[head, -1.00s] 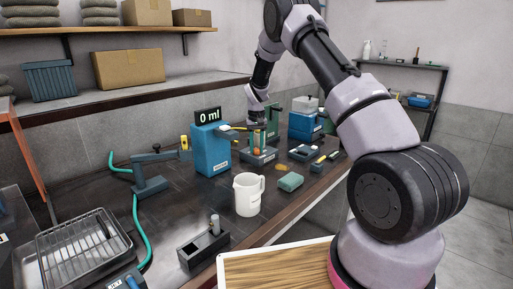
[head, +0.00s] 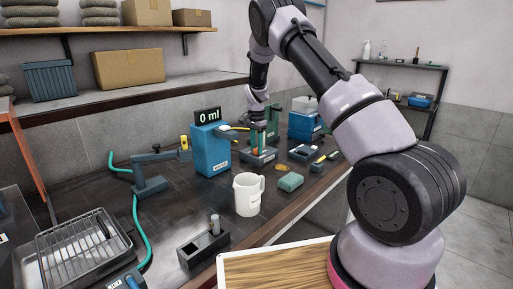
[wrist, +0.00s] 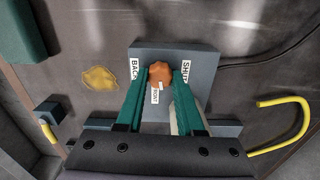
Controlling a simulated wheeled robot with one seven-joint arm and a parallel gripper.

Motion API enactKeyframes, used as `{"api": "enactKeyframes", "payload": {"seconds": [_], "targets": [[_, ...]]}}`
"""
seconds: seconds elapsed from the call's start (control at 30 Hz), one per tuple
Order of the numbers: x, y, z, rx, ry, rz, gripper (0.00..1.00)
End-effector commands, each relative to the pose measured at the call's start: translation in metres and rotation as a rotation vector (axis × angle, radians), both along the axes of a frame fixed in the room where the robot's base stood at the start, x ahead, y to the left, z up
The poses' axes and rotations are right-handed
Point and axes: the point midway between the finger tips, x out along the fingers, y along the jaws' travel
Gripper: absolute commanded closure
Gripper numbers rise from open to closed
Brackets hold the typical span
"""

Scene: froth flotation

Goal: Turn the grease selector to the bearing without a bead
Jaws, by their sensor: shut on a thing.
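The grease selector is a grey block (wrist: 203,65) with an orange knob (wrist: 160,72) on top. Labels on it read BACK (wrist: 135,68), SHUT (wrist: 186,72) and FRONT (wrist: 155,96). A small pale mark on the knob's lower side lies close to the FRONT label. My gripper (wrist: 161,78) has its green fingers shut on the knob, one on each side. In the head view my gripper (head: 258,149) points down at the selector block (head: 260,163) on the bench. The bearings and any grease bead cannot be made out.
A blue box with a 0 ml display (head: 209,116) stands left of the selector. A white jug (head: 248,195) and a green block (head: 290,182) are in front. A yellow hook-shaped rod (wrist: 300,125) is at right in the wrist view. A yellow patch (wrist: 100,78) lies left.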

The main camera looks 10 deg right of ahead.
Motion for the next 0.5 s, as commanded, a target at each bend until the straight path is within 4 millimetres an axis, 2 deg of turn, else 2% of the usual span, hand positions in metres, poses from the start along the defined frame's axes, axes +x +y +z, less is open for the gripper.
{"api": "enactKeyframes", "payload": {"seconds": [0.2, 0.5], "targets": [[0.0000, 0.0005, 0.0001, -0.001, -0.001, -0.105, 1.00], [0.0001, 0.0006, 0.0002, 0.001, 0.000, -0.168, 1.00]]}}
